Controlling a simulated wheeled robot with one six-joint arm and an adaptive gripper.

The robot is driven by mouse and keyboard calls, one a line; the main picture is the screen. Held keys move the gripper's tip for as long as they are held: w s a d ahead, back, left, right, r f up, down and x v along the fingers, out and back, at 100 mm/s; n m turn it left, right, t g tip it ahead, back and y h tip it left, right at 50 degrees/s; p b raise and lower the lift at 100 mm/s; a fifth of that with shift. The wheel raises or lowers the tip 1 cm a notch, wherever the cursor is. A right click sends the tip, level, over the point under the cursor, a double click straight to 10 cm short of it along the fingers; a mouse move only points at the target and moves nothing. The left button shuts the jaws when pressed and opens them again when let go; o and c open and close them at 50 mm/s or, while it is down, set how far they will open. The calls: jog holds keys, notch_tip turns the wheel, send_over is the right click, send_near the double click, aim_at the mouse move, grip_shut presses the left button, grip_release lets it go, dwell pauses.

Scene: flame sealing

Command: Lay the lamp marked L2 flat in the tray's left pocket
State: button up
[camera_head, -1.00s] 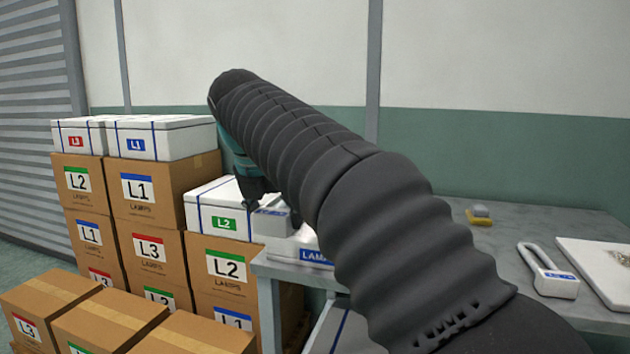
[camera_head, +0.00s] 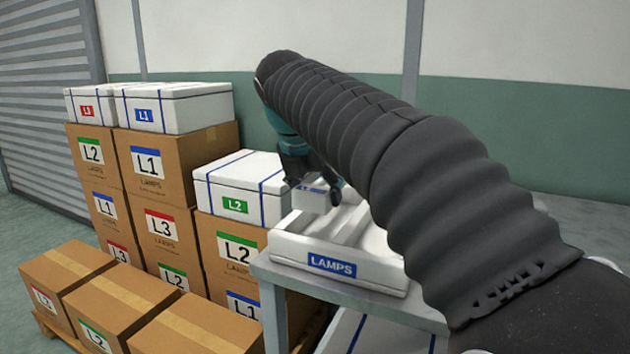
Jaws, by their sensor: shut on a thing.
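My gripper (camera_head: 310,176) points down and is shut on a white lamp with a blue label (camera_head: 308,201). The label's mark is too small to read. The lamp hangs over the left side of the white tray (camera_head: 290,248), which has a blue LAMPS label on its front. From here I cannot tell whether the lamp touches the tray. A divider and part of the tray's inside show; its right side is hidden behind my arm.
The tray stands on a grey table (camera_head: 347,294) near its left end. A white box marked L2 (camera_head: 240,187) sits on cartons just left of it. More cartons (camera_head: 160,165) and white boxes (camera_head: 175,106) stand farther left. My arm hides much of the table.

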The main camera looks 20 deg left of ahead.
aim_at(345, 245)
jog(key=shift+s+a+f+b, duration=0.1)
jog(key=shift+f+b, duration=1.25)
jog(key=shift+f, duration=1.7)
jog(key=o, duration=1.3)
jog(key=shift+c, duration=1.4)
